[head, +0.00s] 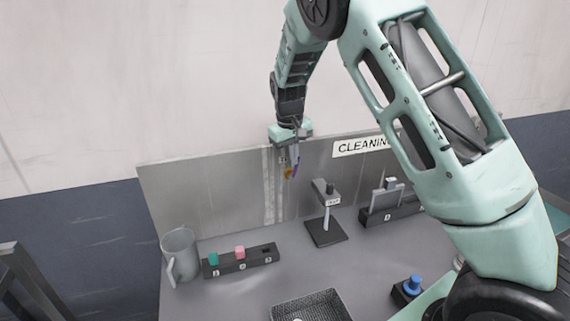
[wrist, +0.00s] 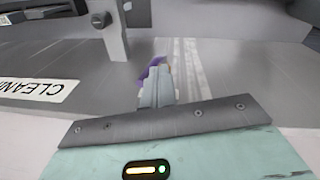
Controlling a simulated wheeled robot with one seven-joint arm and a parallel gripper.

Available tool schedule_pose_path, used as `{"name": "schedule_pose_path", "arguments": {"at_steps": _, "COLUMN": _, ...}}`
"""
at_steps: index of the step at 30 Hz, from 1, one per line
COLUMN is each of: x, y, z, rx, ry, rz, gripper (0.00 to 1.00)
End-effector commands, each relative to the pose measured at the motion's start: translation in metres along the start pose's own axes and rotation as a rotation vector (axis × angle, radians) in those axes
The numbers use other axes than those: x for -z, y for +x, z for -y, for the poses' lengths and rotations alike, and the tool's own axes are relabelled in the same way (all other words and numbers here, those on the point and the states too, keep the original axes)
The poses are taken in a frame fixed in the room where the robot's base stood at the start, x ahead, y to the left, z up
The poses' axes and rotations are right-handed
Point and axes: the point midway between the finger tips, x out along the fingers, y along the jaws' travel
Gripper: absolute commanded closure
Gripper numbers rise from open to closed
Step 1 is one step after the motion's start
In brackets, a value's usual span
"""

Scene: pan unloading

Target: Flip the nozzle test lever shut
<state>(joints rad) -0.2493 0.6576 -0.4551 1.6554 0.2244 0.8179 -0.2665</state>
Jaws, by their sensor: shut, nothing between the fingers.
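A small test stand (head: 325,222) with a black base, a pale post and a dark labelled head stands near the back of the bench; I take its head to carry the nozzle test lever (head: 328,189). The lever's exact position is too small to tell. In the wrist view, a grey post with a knob (wrist: 101,20) shows at the upper left, apart from my fingers. My gripper (head: 290,172) is shut and empty, pointing down, left of the stand and higher than it, in front of the metal back panel. The gripper (wrist: 156,80) shows purple near its fingertips.
A grey jug (head: 181,255) and a black strip (head: 240,260) with green and pink pegs are at the left. A dark mesh tray (head: 312,305) and a blue knob (head: 412,284) are at the front. A slotted black holder (head: 388,207) stands right of the stand.

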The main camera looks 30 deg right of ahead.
Motion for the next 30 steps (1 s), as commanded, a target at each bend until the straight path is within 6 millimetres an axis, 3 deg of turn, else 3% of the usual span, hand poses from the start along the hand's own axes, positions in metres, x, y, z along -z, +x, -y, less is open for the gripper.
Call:
{"name": "schedule_pose_path", "arguments": {"at_steps": 12, "x": -0.008, "y": 0.015, "z": -0.035, "rx": 0.384, "ry": 0.041, "rz": -0.083, "gripper": 1.0}}
{"name": "schedule_pose_path", "arguments": {"at_steps": 30, "x": -0.018, "y": 0.045, "z": -0.069, "rx": 0.938, "ry": 0.085, "rz": -0.196, "gripper": 1.0}}
